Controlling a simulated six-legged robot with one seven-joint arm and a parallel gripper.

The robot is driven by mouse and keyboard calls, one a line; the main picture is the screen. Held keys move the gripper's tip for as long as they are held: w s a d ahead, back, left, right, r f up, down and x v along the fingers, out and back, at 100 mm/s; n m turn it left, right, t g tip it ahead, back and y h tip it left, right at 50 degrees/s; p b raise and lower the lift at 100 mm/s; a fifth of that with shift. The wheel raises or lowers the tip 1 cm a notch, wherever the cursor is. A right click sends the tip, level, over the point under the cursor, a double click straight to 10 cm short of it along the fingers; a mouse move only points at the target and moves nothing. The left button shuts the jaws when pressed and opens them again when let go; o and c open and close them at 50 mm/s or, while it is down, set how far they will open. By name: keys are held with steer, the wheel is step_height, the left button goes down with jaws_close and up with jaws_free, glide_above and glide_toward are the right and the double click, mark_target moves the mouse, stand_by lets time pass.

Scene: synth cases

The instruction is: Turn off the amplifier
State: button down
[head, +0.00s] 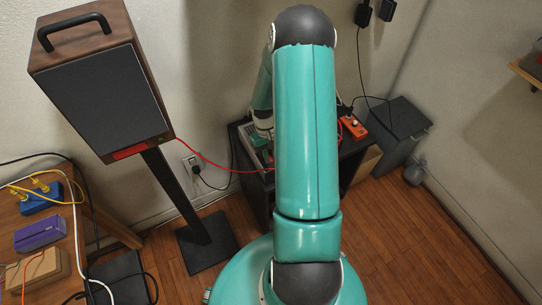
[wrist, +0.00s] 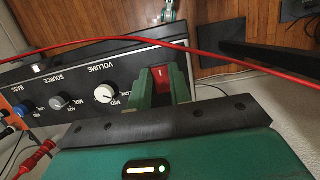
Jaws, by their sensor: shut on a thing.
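The amplifier (wrist: 75,75) is a dark panel in the wrist view, with white lettering and knobs marked VOLUME, SOURCE and BASS. The volume knob (wrist: 104,93) is pale. A red rocker switch (wrist: 161,77) with a white mark sits at the right end of the panel. My gripper (wrist: 161,86) has its green fingers on either side of this switch and is shut on it. The fingertips' exact contact is partly hidden.
A red cable (wrist: 215,55) crosses close above the gripper in the wrist view. In the head view, a speaker (head: 100,95) stands at left, an orange box (head: 352,127) on the dark stand (head: 357,150), and a wooden table (head: 85,225) at lower left.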

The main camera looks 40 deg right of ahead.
stand_by(0.3)
steer(key=c, duration=1.3)
jaws_free()
steer(key=v, duration=1.4)
steer(key=shift+w+f, duration=0.1)
steer(key=shift+w, duration=0.1)
